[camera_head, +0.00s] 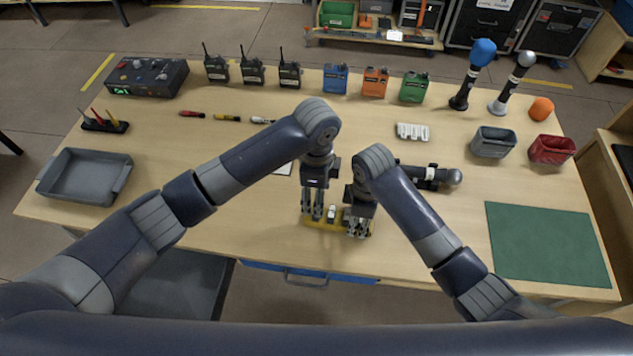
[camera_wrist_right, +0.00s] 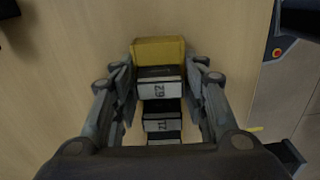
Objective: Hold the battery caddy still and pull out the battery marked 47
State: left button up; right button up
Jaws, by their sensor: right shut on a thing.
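The yellow battery caddy (camera_head: 325,224) sits near the table's front edge, partly covered by my grippers. In the right wrist view, its yellow end block (camera_wrist_right: 159,51) shows beyond two black batteries with pale labels. The farther battery (camera_wrist_right: 161,90) has a label that looks like 62 upside down. The nearer battery (camera_wrist_right: 162,126) has an upside-down label ending in 7; its first digit is unclear. My right gripper (camera_head: 357,226) is shut on the caddy at its right part, fingers along both sides. My left gripper (camera_head: 312,212) points down over the caddy's left part; its finger gap is unclear.
A black cylindrical device (camera_head: 430,175) lies right of the grippers, with a white battery-like block (camera_head: 412,131) behind it. A green mat (camera_head: 550,244) lies at right and a grey tray (camera_head: 86,176) at left. The wood between tray and caddy is mostly clear.

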pick_arm(q)
notch_tip(320, 180, down, 7)
jog(key=shift+r, duration=0.2)
jog(key=c, duration=1.3)
jog(key=shift+r, duration=0.1)
jog(key=shift+r, duration=1.95)
jog(key=shift+r, duration=1.4)
pick_arm(e)
jog(key=o, duration=1.2)
jog(key=shift+c, duration=0.2)
